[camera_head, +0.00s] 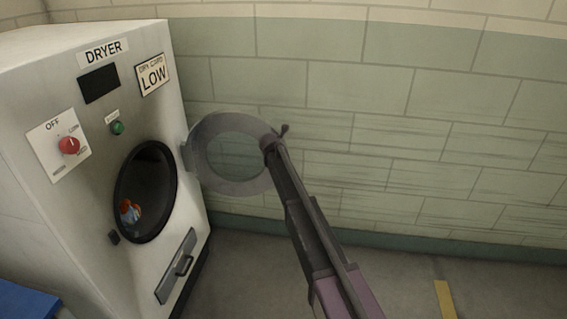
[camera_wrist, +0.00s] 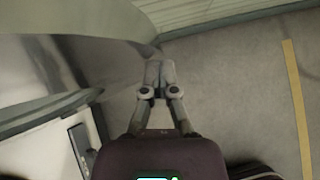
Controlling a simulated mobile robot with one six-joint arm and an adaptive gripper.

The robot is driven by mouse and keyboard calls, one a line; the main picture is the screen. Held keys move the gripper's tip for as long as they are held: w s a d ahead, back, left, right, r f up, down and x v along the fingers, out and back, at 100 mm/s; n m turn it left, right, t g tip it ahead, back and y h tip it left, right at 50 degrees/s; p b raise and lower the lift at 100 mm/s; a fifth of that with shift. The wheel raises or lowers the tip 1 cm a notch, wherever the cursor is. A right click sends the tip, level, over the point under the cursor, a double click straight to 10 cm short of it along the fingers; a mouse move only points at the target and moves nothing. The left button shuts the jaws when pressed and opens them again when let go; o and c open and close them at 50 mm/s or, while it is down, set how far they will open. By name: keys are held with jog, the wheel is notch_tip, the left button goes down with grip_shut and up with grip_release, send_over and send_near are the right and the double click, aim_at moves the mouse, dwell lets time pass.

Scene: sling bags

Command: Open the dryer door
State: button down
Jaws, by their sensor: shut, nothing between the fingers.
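The white dryer (camera_head: 100,200) stands at the left in the head view. Its round grey door (camera_head: 208,165) is swung out to the right of the dark round opening (camera_head: 122,205), with a clear window in its middle. Something orange and blue (camera_head: 131,212) lies inside the drum. My gripper (camera_head: 272,145) overlaps the right rim of the door in the head view; whether it touches the door I cannot tell. In the wrist view my gripper (camera_wrist: 160,66) has its fingertips together and empty, beside a large grey curved surface, likely the door (camera_wrist: 95,22).
A red knob (camera_head: 69,145) and a green button (camera_head: 117,128) are on the dryer front. A drawer with a handle (camera_head: 178,268) sits below the opening. A tiled wall (camera_head: 430,120) runs behind. The floor at right is clear, with a yellow stripe (camera_head: 445,300).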

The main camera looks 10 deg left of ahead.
jog(key=shift+w+a, duration=0.15)
jog(key=shift+w, duration=0.15)
jog(key=shift+s, duration=0.1)
jog(key=s+d+r+p, duration=0.2)
jog(key=s+r+p, duration=0.5)
jog(key=s, duration=0.3)
jog(key=shift+s, duration=0.35)
dwell(0.4)
dwell(0.4)
